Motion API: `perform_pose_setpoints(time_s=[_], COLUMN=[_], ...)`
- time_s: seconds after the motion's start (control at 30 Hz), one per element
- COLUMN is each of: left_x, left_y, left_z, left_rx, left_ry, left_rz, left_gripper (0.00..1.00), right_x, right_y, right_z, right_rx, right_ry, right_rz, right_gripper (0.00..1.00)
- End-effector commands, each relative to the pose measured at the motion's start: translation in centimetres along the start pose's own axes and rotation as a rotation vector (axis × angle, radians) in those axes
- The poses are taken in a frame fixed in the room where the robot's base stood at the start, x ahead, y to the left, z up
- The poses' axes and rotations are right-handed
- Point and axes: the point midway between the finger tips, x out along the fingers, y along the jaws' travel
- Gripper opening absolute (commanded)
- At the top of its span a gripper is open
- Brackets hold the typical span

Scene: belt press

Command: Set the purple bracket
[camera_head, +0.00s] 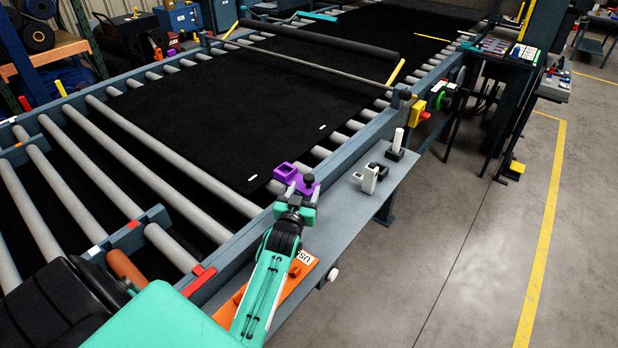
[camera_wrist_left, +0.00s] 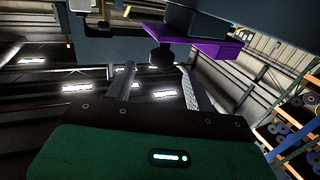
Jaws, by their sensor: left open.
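The purple bracket (camera_head: 285,171) sits at the near side rail of the roller frame, with a black knob (camera_head: 308,180) at its near right side. It also shows in the left wrist view (camera_wrist_left: 215,47), with the dark knob (camera_wrist_left: 162,57) beside it. My left gripper (camera_head: 298,190) is right at the bracket with its fingers apart. In the left wrist view the two fingertips (camera_wrist_left: 156,70) lie to either side of the knob; I cannot tell whether they touch it. The bracket's underside fit on the rail is partly hidden. My right gripper is not in view.
The grey side shelf (camera_head: 345,215) holds a pale grey clamp-like part (camera_head: 370,177) and a white cylinder on a black base (camera_head: 398,143). An orange plate (camera_head: 290,290) lies partly under my left arm. The black belt (camera_head: 220,120) covers the rollers. Open floor lies right.

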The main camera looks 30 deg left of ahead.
Motion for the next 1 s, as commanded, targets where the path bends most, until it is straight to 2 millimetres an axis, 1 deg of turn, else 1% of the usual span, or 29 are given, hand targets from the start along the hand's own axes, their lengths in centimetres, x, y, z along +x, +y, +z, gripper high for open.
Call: perform_pose_setpoints(time_s=[0.03, 0.17, 0.3, 0.4, 0.5, 0.6, 0.87, 0.9, 0.97, 1.0], left_x=[1.1, 3.5, 5.6, 6.8, 7.5, 7.9, 8.0, 8.0, 8.0, 8.0], left_y=[0.0, 0.0, 0.0, 0.0, 0.0, 0.0, 0.0, 0.0, 0.0, 0.0], left_z=[0.3, 0.4, 0.3, 0.3, 0.2, 0.1, 0.0, 0.0, 0.0, 0.0], left_rx=[0.001, 0.001, 0.001, 0.0, 0.0, 0.0, 0.0, 0.0, 0.0, 0.0], left_ry=[0.004, 0.002, 0.001, 0.0, 0.001, 0.0, -0.001, -0.001, -0.001, -0.001], left_rz=[0.0, 0.0, 0.0, 0.0, 0.0, 0.0, 0.0, 0.0, 0.0, 0.0], left_gripper=[0.54, 0.54, 0.54, 0.54, 0.54, 0.54, 0.54, 0.52, 0.4, 0.32], right_x=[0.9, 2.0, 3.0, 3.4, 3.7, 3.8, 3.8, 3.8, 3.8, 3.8], right_y=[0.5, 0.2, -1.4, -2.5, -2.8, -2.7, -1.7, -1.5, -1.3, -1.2], right_z=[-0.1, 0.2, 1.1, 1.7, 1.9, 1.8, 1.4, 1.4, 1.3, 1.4], right_rx=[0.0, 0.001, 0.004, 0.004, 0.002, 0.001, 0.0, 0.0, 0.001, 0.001], right_ry=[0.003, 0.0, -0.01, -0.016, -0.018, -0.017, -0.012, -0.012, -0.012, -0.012], right_rz=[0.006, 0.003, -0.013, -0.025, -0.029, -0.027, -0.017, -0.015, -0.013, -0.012], right_gripper=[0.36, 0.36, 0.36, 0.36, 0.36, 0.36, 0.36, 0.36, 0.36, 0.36])
